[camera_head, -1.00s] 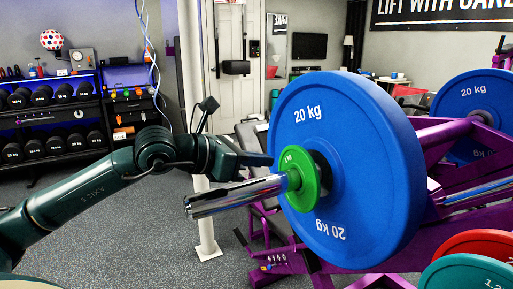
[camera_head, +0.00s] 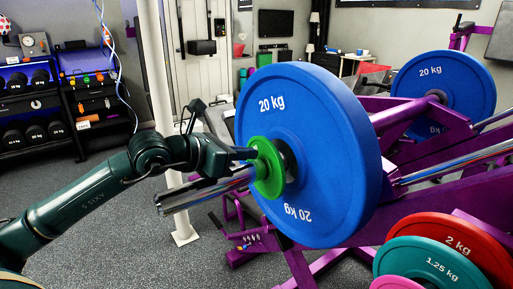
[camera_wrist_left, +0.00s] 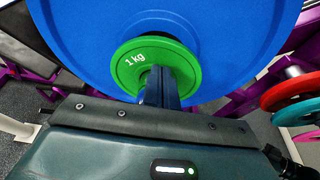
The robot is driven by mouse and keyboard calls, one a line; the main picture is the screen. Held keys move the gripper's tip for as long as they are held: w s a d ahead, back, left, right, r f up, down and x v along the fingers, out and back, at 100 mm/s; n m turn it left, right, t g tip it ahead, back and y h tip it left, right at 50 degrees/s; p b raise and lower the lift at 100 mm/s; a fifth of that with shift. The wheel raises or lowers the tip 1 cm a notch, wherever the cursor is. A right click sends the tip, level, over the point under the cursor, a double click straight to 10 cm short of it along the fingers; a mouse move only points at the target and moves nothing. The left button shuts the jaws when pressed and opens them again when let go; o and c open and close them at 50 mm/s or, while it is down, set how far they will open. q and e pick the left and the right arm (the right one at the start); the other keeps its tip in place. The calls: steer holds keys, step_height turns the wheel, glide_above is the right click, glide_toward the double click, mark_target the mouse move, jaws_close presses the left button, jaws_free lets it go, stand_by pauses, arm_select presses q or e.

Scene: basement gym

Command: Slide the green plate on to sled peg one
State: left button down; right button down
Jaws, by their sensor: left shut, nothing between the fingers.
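The green plate (camera_head: 267,168), marked 1 kg, is on the chrome sled peg (camera_head: 195,194), with the peg's free end sticking out to the left. It stands upright in front of the large blue 20 kg plate (camera_head: 318,150), near that plate's dark hub. The green plate also shows in the left wrist view (camera_wrist_left: 128,68). My left gripper (camera_head: 250,154) is shut and empty, with its fingertips at the outer face of the green plate, just above the peg. In the left wrist view the fingers (camera_wrist_left: 160,88) cover the plate's lower middle. Whether they touch it is unclear. My right gripper is out of view.
The purple sled frame (camera_head: 425,195) runs to the right, with another blue plate (camera_head: 445,92) on its far side. Red (camera_head: 455,243), teal (camera_head: 430,262) and pink plates stand at lower right. A white post (camera_head: 160,100) rises behind my left arm. Open floor lies at lower left.

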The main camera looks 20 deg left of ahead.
arm_select(q)
steer(key=shift+w+d, duration=0.15)
steer(key=shift+w, duration=0.1)
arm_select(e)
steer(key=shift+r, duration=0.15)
arm_select(q)
steer(key=shift+w+d+r+p, duration=0.1)
steer(key=shift+w+d+p, duration=0.4)
steer(key=shift+w, duration=0.35)
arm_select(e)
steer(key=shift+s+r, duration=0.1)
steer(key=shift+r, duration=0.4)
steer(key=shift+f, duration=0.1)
